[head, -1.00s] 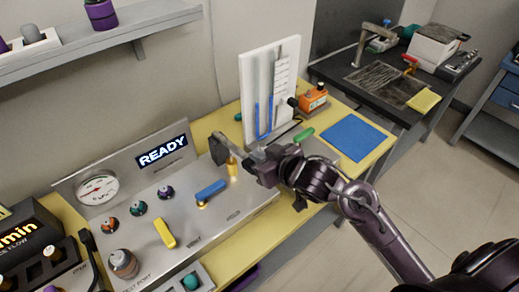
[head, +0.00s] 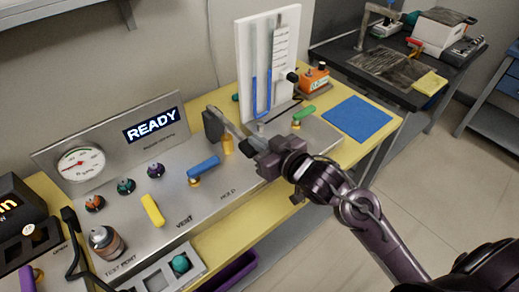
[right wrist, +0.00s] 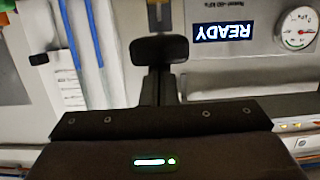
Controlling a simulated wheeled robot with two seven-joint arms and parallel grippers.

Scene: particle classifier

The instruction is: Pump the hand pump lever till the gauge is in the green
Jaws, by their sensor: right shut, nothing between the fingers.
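The hand pump stands on the grey metal panel as a short brass post (head: 228,145). Beside it is a grey lever bar with a dark block-like grip (head: 213,125). In the right wrist view the dark grip (right wrist: 160,48) is just ahead of my fingers; contact cannot be told. My right gripper (head: 254,143) is shut and empty by the lever, to the right of the post. The round gauge (head: 81,163) is at the panel's left; its needle points left, near a red mark. It also shows upside down in the right wrist view (right wrist: 298,28). My left gripper is out of view.
A lit READY display (head: 152,125) is on the panel's back. A blue lever (head: 203,167), a yellow lever (head: 152,210) and several knobs stand on the panel. A white manometer board (head: 266,70) rises behind my gripper. A blue mat (head: 357,119) lies clear at right.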

